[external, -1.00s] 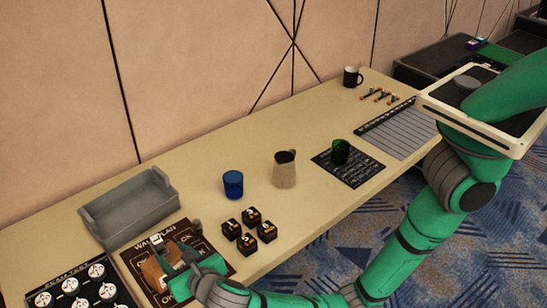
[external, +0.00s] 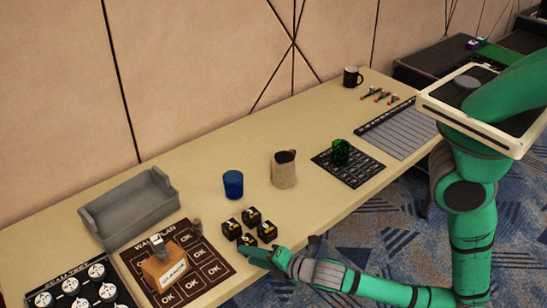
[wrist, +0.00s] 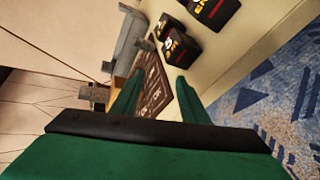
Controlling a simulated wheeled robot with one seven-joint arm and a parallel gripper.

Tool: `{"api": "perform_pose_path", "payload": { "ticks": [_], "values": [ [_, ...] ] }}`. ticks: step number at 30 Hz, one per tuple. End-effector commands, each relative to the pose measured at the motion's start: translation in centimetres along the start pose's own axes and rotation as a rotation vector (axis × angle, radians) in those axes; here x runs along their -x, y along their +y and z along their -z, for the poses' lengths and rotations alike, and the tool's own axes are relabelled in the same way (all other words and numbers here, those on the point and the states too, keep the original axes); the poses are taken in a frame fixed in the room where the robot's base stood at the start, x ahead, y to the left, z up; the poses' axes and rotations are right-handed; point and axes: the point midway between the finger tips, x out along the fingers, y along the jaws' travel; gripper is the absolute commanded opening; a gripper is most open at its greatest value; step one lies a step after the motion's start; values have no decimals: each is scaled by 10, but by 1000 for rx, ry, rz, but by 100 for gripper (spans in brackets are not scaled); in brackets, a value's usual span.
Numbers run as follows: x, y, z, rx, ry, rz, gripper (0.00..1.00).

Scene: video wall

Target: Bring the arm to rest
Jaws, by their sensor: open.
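My gripper (external: 258,256) is low at the table's front edge, just in front of the black boxes (external: 250,238). Its green fingers also show in the wrist view (wrist: 158,88), apart with nothing between them. My arm reaches in from the right, over the floor. A brown box (external: 172,264) with a white label stands on the dark WALL PLAN sheet (external: 215,268), to the left of my gripper and clear of it. A small grey piece shows at the box's top.
A grey tray (external: 130,212), blue cup (external: 233,184), beige jug (external: 284,170), green cup (external: 340,152) and black mug (external: 352,77) stand on the table. The black boxes loom close in the wrist view (wrist: 180,48). Patterned carpet (external: 365,255) lies open in front.

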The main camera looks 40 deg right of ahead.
Motion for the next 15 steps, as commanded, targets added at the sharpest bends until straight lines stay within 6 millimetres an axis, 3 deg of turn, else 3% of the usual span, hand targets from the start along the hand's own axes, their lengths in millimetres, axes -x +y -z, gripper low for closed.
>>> {"api": "perform_pose_path", "payload": {
  "ticks": [8, 15],
  "values": [
    [55, -50, -41, -451, 8, -4, 40],
    [119, -81, -75, -925, -25, -29, 40]
  ]
}}
